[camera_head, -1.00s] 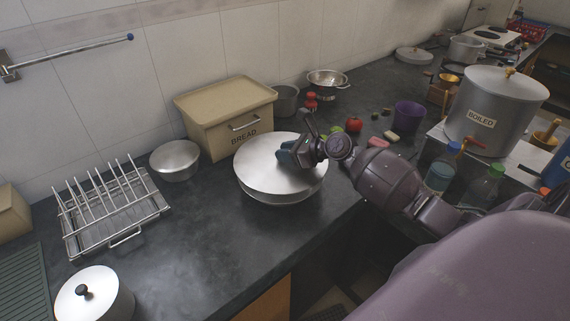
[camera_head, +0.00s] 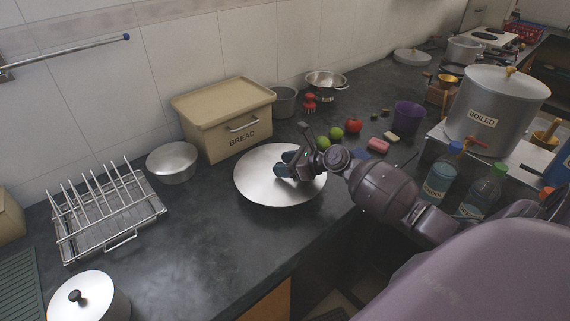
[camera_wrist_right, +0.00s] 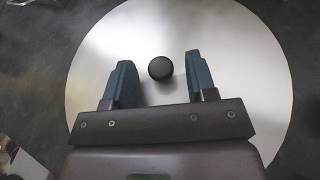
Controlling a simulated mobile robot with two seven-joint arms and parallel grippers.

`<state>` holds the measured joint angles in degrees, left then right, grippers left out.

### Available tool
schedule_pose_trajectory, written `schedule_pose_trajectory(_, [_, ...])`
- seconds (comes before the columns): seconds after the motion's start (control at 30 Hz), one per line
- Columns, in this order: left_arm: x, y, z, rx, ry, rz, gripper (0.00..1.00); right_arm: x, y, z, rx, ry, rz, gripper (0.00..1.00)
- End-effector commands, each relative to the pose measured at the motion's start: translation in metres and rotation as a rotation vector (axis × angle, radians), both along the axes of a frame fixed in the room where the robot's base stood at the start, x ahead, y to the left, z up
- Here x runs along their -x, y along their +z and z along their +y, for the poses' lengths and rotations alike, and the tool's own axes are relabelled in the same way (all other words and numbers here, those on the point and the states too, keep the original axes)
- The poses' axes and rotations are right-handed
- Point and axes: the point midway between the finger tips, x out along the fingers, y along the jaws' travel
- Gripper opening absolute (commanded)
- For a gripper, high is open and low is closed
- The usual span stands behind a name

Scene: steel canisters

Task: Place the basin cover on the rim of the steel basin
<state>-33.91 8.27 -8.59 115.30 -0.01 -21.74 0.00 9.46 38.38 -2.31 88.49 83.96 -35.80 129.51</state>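The basin cover (camera_head: 256,180) is a wide, round, pale steel disc over the dark counter, in front of the bread box. It looks roughly level. The wrist view shows the cover (camera_wrist_right: 235,115) from above with its round black knob (camera_wrist_right: 160,68). My right gripper (camera_head: 284,163) is over the middle of the cover. In the wrist view its two blue-grey fingers (camera_wrist_right: 160,62) stand apart on either side of the knob, with gaps on both sides. The steel basin cannot be made out now; the cover hides what is under it. My left gripper is out of view.
A bread box (camera_head: 222,128) and a steel bowl (camera_head: 172,163) stand behind and left. A wire rack (camera_head: 108,215) and a lidded pot (camera_head: 88,298) are at left. Fruit, a purple cup (camera_head: 408,115) and bottles (camera_head: 441,178) lie right.

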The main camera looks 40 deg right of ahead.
Motion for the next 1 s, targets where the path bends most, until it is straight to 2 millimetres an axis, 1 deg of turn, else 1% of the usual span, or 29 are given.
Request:
schedule_pose_trajectory(0.17, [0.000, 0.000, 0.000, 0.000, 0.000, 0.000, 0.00, 0.000, 0.002, 0.000, 0.001, 0.000, 0.000, 0.52])
schedule_pose_trajectory(0.27, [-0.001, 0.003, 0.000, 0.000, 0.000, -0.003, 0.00, 0.007, 0.006, -0.004, 0.000, -0.001, 0.000, 0.52])
schedule_pose_trajectory(0.37, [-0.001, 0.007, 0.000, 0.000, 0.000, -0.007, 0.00, 0.018, 0.012, -0.011, 0.002, -0.001, 0.000, 0.52])
schedule_pose_trajectory(0.5, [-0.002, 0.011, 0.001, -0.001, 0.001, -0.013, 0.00, 0.039, 0.023, -0.023, 0.002, -0.001, -0.001, 0.52])
schedule_pose_trajectory(0.7, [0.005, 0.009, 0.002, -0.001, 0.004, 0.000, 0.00, 0.070, 0.036, -0.041, 0.002, -0.001, 0.000, 0.52])
schedule_pose_trajectory(0.9, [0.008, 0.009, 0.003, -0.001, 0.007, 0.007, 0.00, 0.089, 0.045, -0.052, 0.002, -0.001, 0.000, 0.52])
schedule_pose_trajectory(1.0, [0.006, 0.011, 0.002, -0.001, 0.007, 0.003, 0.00, 0.094, 0.047, -0.055, 0.000, 0.000, 0.000, 0.52])
